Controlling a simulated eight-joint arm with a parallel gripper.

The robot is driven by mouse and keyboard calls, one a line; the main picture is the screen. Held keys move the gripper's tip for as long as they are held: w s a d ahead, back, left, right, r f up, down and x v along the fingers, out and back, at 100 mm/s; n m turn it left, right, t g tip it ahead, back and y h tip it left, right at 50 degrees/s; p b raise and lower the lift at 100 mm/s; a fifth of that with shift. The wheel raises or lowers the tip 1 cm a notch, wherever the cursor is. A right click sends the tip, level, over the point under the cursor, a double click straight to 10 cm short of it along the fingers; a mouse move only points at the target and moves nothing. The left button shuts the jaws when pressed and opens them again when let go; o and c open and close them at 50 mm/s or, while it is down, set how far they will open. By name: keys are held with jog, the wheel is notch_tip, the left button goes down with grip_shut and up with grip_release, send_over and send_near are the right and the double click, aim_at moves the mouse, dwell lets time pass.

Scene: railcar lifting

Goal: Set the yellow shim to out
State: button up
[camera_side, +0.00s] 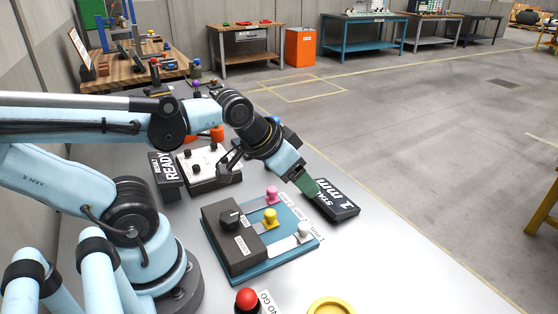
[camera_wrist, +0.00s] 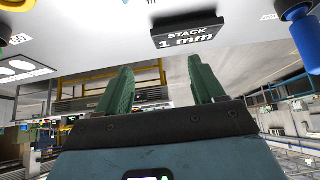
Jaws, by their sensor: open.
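The yellow shim's knob (camera_side: 270,215) stands on the blue plate (camera_side: 291,256), close to the dark block (camera_side: 233,240), between the pink knob (camera_side: 272,194) and the white knob (camera_side: 303,231). The white knob sits farther from the block than the yellow one. My gripper (camera_side: 312,188) is above and to the right of the pink knob, in front of the display reading "STACK 1 mm" (camera_side: 340,202). In the wrist view its green fingers (camera_wrist: 158,90) are apart with nothing between them. The yellow knob does not show in that view.
A "READY" sign (camera_side: 165,177) and a white-topped control box (camera_side: 208,165) stand behind the block. A red button (camera_side: 247,300) and a yellow ring (camera_side: 331,306) are at the front. The wrist view shows the display (camera_wrist: 186,36) and a blue cylinder (camera_wrist: 304,42).

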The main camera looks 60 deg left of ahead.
jog(key=shift+c, duration=1.3)
jog(key=r+n+g, duration=0.1)
jog(key=n+g, duration=0.3)
jog(key=g, duration=0.3)
send_over(271, 211)
jog(key=shift+f, duration=5.75)
jog(key=shift+c, duration=0.2)
grip_shut()
